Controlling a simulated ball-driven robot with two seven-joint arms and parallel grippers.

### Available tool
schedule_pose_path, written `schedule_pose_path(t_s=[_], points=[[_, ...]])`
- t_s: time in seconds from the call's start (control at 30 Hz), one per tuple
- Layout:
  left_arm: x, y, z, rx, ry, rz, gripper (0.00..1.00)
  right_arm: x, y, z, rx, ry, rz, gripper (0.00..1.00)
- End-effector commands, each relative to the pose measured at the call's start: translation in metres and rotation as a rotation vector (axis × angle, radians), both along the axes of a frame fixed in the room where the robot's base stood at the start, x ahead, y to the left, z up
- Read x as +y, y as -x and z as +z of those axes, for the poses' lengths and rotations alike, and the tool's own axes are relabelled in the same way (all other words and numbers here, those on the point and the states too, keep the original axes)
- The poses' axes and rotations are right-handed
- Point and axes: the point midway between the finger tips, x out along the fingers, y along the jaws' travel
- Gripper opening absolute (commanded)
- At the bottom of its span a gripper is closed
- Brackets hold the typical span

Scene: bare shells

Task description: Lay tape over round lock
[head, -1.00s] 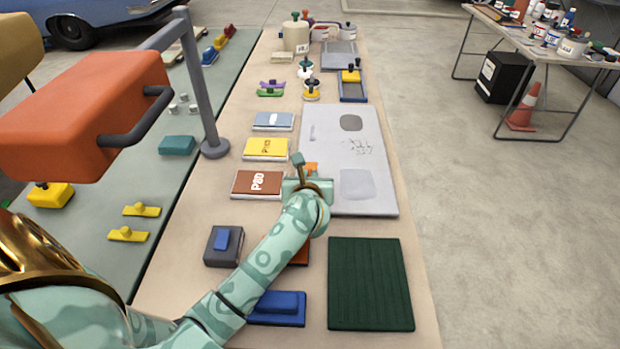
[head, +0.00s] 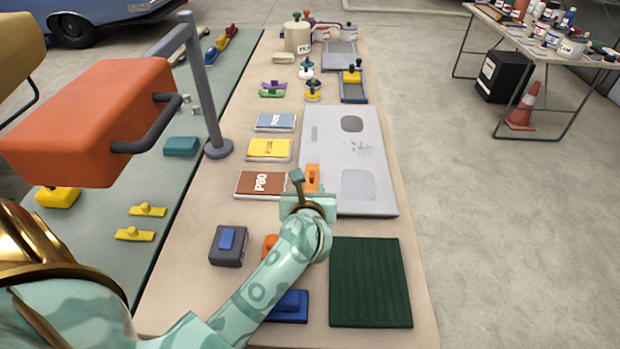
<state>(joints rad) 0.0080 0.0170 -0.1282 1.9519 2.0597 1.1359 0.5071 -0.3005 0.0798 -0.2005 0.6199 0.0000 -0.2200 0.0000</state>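My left gripper (head: 310,203) is over the lower left edge of the light grey panel (head: 320,150). Its fingertips are hard to make out, and I cannot tell whether it is open or holds anything. A small orange piece (head: 312,178) lies just beyond it at the panel's left edge. The panel has a dark rounded patch (head: 352,124), a paler squarish patch (head: 358,185), a narrow slot and scratch marks. I cannot tell which mark is the round lock. No tape can be identified for certain. My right gripper is not in view.
Several boxes, including the brown P80 box (head: 258,184), line the panel's left. A dark green ribbed mat (head: 371,282) lies nearer me. A grey post (head: 214,120) stands left.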

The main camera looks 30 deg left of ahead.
Motion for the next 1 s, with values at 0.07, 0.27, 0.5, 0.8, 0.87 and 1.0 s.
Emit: schedule_pose_path(t_s=[0.07, 0.27, 0.5, 0.8, 0.87, 1.0], points=[[-0.008, 0.013, 0.008, 0.001, 0.001, -0.001, 0.32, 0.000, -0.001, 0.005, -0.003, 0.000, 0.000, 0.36], [-0.019, 0.031, 0.015, 0.001, 0.000, 0.000, 0.32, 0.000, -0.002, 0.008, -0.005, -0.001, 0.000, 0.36], [-0.021, 0.034, 0.016, 0.000, -0.001, 0.000, 0.32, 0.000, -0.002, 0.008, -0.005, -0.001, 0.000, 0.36], [-0.020, 0.033, 0.016, 0.000, -0.001, 0.000, 0.32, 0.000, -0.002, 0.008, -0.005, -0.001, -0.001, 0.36], [-0.020, 0.033, 0.016, 0.000, -0.001, 0.000, 0.32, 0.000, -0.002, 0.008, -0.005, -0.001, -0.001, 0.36], [-0.020, 0.033, 0.016, 0.000, -0.001, 0.000, 0.32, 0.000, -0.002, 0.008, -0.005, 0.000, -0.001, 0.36]])
